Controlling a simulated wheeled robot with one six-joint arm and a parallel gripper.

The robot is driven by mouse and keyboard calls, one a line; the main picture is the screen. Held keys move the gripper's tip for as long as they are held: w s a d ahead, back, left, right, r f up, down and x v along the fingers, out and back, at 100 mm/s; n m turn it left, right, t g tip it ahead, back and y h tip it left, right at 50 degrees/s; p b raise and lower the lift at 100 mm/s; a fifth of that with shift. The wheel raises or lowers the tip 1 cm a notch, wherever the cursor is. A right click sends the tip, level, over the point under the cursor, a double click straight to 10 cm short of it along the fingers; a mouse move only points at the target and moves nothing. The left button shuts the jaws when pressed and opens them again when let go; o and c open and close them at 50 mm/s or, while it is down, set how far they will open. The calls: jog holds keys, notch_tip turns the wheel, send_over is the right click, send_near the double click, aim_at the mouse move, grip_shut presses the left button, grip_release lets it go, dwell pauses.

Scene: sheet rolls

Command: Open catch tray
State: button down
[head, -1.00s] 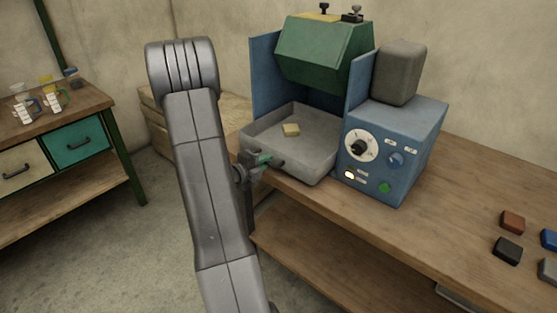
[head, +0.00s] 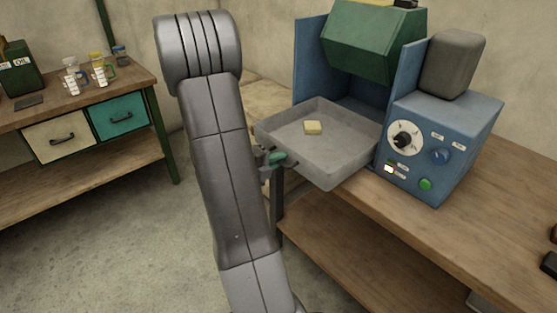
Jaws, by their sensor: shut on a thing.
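The grey catch tray (head: 345,172) sticks out of the front of the blue and green machine (head: 375,40), over the bench's front edge. A small yellowish block (head: 313,128) lies on the tray floor. My arm hides part of the gripper.
The machine's control box (head: 440,145) with dial and buttons stands right of the tray on the wooden bench (head: 455,230). A second bench (head: 70,105) with two drawers and measuring cups is at the left. Open floor lies between the benches.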

jog(key=c, duration=1.6)
grip_release()
jog(key=shift+c, duration=0.2)
jog(key=v, duration=1.3)
jog(key=shift+s+a, duration=0.2)
jog(key=shift+a, duration=0.15)
jog(key=x, duration=1.4)
jog(key=shift+r, duration=0.1)
